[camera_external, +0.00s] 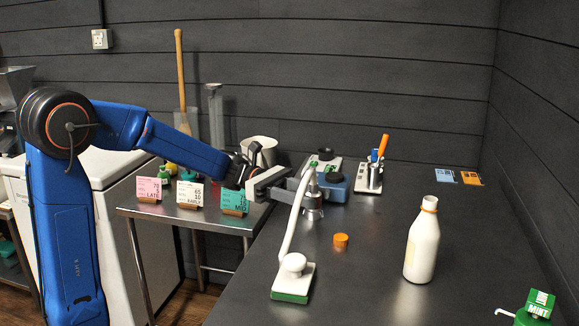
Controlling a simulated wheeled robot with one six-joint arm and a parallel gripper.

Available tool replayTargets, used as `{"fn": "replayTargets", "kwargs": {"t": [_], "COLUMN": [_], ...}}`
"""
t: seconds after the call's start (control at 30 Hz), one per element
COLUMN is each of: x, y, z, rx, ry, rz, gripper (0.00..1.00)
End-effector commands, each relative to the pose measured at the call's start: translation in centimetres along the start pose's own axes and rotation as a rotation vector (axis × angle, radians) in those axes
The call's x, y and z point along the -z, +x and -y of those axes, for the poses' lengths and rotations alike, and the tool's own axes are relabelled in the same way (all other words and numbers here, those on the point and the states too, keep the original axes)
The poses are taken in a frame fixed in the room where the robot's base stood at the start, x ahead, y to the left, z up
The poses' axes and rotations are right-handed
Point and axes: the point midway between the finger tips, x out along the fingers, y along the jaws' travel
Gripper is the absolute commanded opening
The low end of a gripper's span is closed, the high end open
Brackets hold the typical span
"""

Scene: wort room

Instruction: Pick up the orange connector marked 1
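A small orange round piece (341,241), shaped like a cap or connector, lies on the dark table (370,290) right of the hose. No number can be read on it. My gripper (306,187) is above the table's back left part, up and left of the orange piece and apart from it. Its fingers overlap the hose and a metal fitting in the view, so their opening is unclear. Nothing orange shows in them.
A white hose (290,228) rises from a white and green base (293,282). A white bottle (422,245) with an orange collar stands to the right. A holder (369,178) with an orange-handled tool stands behind.

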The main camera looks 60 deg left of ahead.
Motion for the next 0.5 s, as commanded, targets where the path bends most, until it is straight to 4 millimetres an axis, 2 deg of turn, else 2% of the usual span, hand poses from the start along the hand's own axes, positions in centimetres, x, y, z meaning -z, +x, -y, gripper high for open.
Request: {"fn": "replayTargets", "kwargs": {"t": [0.1,0.37,0.5], "x": [-0.01,0.00,0.00], "y": [0.69,0.81,0.80], "z": [0.03,0.00,0.00], "rx": [0.001,0.000,0.000], "ry": [0.000,0.000,0.000], "rz": [0.000,0.000,0.000], "gripper": [0.38,0.38,0.07]}}
